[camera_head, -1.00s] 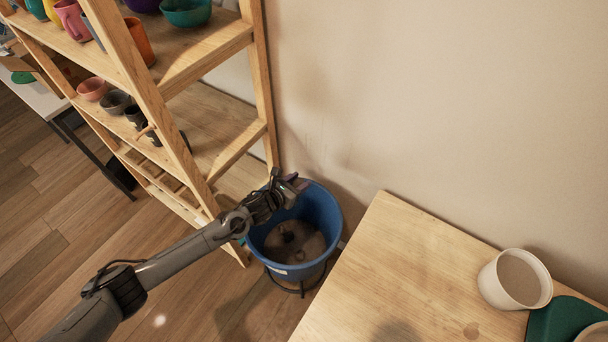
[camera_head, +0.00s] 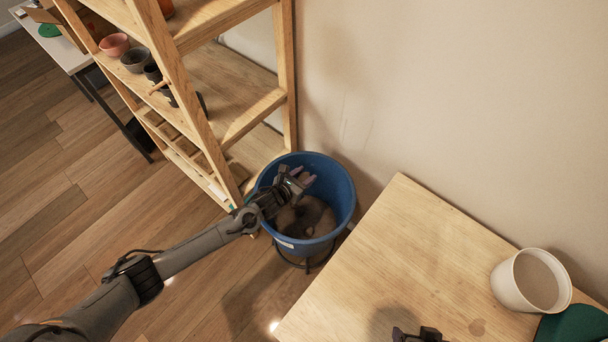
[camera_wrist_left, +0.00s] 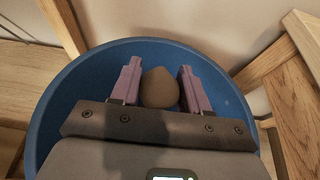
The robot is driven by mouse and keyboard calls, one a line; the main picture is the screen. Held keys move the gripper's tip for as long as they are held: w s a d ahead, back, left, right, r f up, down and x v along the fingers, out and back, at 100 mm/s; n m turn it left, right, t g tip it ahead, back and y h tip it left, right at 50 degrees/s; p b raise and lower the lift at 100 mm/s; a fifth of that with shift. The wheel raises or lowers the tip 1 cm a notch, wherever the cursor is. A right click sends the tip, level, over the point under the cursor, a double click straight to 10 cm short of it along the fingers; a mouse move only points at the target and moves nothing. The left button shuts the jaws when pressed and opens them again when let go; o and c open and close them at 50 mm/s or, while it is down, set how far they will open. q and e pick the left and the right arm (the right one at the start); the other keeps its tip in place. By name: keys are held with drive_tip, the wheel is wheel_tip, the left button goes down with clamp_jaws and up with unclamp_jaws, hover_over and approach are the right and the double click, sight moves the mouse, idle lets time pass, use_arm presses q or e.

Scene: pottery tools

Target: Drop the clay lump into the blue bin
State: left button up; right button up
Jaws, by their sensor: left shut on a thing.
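The blue bin (camera_head: 342,196) stands on the floor between the shelf and the table. My left gripper (camera_head: 300,180) is over its opening. In the left wrist view, the purple fingers of my left gripper (camera_wrist_left: 157,88) are shut on the rounded brown clay lump (camera_wrist_left: 160,88), with the blue bin (camera_wrist_left: 60,88) around and below them. In the head view I cannot make the lump out clearly at the fingers. Brown material shows in the bottom of the bin. A dark part of my right gripper (camera_head: 418,335) shows at the bottom edge; its fingers are unclear.
A wooden shelf (camera_head: 188,85) with bowls and cups stands close left of the bin. A wooden table (camera_head: 400,250) with a white pot (camera_head: 530,281) and a green mat (camera_head: 575,325) is at the right. The wall is close behind.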

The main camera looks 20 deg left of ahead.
use_arm(q)
drive_tip(key=shift+f, duration=0.6)
use_arm(e)
drive_tip(key=shift+d+f, duration=0.15)
drive_tip(key=shift+f, duration=0.45)
use_arm(q)
drive_tip(key=o, duration=1.1)
use_arm(e)
drive_tip(key=shift+r, duration=0.1)
use_arm(q)
drive_tip(key=shift+s+a+r, duration=0.15)
drive_tip(key=shift+s+r, duration=0.1)
drive_tip(key=shift+s, duration=0.05)
use_arm(e)
drive_tip(key=shift+w+r, duration=0.1)
drive_tip(key=shift+r, duration=0.15)
wheel_tip(320, 180, up, 3)
drive_tip(key=p, duration=0.3)
use_arm(q)
drive_tip(key=v, duration=1)
drive_tip(key=shift+f, duration=0.1)
